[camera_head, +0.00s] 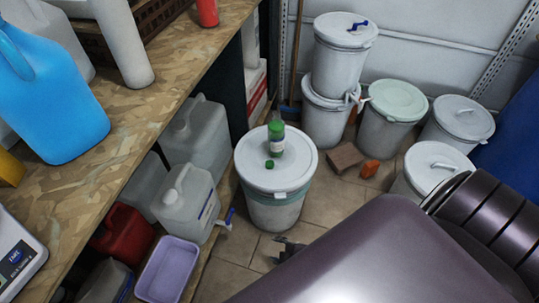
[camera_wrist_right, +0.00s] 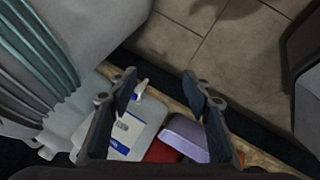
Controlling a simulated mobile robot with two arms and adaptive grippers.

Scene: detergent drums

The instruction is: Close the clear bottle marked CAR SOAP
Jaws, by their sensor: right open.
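A small clear bottle with green contents and a pale label (camera_head: 277,143) stands upright on the white lid of a drum (camera_head: 252,170). The label is too small to read. A small green cap (camera_head: 269,164) lies on the lid just in front of the bottle, apart from it. My right gripper (camera_head: 285,250) is low, in front of and below the drum, partly hidden by my own arm. In the right wrist view the right gripper (camera_wrist_right: 158,85) is open with nothing between its fingers; bottle and cap are not in that view. My left gripper is not in view.
A shelf (camera_head: 130,110) with a blue jug (camera_head: 50,105) runs along the left. Under it are a white canister with a tap (camera_head: 187,205) and a lilac tub (camera_head: 168,268). Several lidded drums (camera_head: 392,115) stand at the back right, near a brick (camera_head: 345,158).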

